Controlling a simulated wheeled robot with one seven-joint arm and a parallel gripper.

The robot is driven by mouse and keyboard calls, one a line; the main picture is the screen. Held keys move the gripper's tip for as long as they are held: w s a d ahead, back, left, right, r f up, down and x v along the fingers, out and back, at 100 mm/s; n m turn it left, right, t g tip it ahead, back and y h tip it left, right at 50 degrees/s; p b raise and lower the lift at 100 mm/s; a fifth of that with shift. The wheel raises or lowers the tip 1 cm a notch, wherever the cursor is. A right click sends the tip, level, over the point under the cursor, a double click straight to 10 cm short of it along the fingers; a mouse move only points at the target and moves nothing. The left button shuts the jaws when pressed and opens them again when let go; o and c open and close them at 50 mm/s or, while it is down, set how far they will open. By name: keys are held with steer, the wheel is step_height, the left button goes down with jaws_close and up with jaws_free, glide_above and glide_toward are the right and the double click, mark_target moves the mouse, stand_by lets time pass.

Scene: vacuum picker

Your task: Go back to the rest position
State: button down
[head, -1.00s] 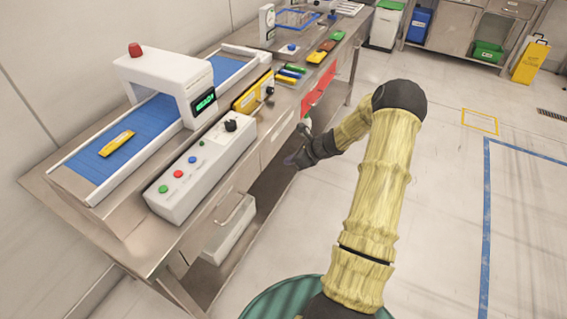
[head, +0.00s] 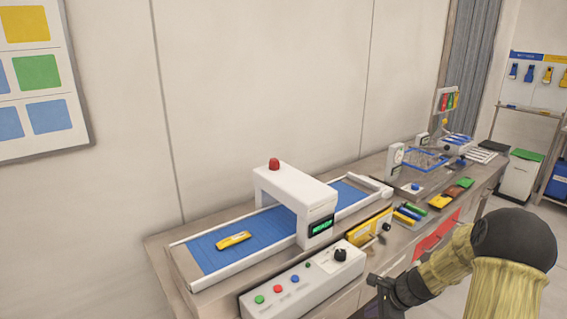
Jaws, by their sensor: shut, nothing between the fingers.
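My arm, in a yellow sleeve, shows at the lower right of the head view, bent at a dark elbow. My gripper (head: 377,300) hangs at its end, dark, in front of the bench's front edge and right of the white control box. It is small and partly cut by the lower edge of the picture. It is shut and holds nothing that I can see. The steel bench (head: 160,254) runs from the lower middle to the back right.
A blue conveyor (head: 265,226) with a yellow packet (head: 233,240) passes under a white detector arch (head: 290,192). The control box (head: 300,283) stands in front. Coloured packets and a blue-framed basket (head: 425,160) sit farther right. A white bin (head: 520,177) stands beyond the bench.

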steer(key=s+a+r+n+h+p, duration=0.1)
steer(key=s+a+r+n, duration=0.2)
steer(key=s+r+n, duration=0.2)
steer(key=s+a+r+n+g+h, duration=0.1)
steer(key=s+a+r+n+h, duration=0.1)
steer(key=s+r+n, duration=0.3)
steer(key=s+a+r+n+h+p, duration=0.1)
steer(key=s+a+r+n, duration=0.4)
steer(key=s+n, duration=0.4)
steer(key=shift+s+n+h+p, duration=0.2)
steer(key=shift+n+h+p, duration=0.1)
steer(key=shift+p, duration=0.05)
